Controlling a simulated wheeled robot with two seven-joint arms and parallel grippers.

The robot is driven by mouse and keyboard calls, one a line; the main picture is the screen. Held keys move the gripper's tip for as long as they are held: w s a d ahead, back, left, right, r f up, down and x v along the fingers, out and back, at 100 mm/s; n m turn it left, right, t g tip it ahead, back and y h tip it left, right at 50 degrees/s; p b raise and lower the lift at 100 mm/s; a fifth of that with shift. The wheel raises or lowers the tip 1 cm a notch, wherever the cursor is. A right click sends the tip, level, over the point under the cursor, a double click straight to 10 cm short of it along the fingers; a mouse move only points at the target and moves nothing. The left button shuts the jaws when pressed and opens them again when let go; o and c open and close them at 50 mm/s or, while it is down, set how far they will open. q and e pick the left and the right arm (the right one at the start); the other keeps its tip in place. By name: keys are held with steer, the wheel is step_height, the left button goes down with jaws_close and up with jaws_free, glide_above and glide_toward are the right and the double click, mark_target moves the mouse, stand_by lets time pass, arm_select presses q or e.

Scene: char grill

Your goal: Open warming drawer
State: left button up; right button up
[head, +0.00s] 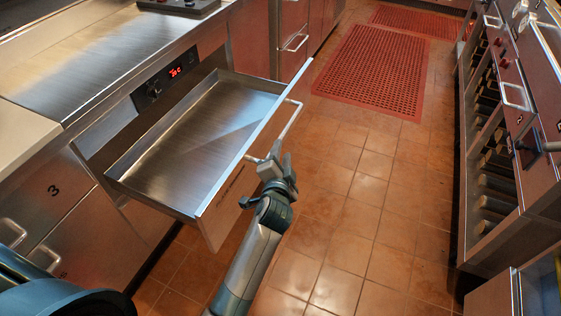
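The warming drawer (190,135) is pulled far out of the steel counter, and its shallow metal tray looks empty. Its front panel faces right and carries a long bar handle (291,120). My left gripper (271,163) is at the near end of this handle and looks closed around the bar. The fingers partly hide the bar there, so the exact grip is hard to see. My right gripper is not in view.
A control panel (166,80) with a knob and red digits sits above the drawer opening. Cabinet doors marked 3 (62,205) are at lower left. Tiled floor (350,215) is clear to the right, with a red mat (375,70) beyond. A steel appliance (508,150) lines the right side.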

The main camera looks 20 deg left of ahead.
arm_select(q)
steer(key=shift+v, duration=2.15)
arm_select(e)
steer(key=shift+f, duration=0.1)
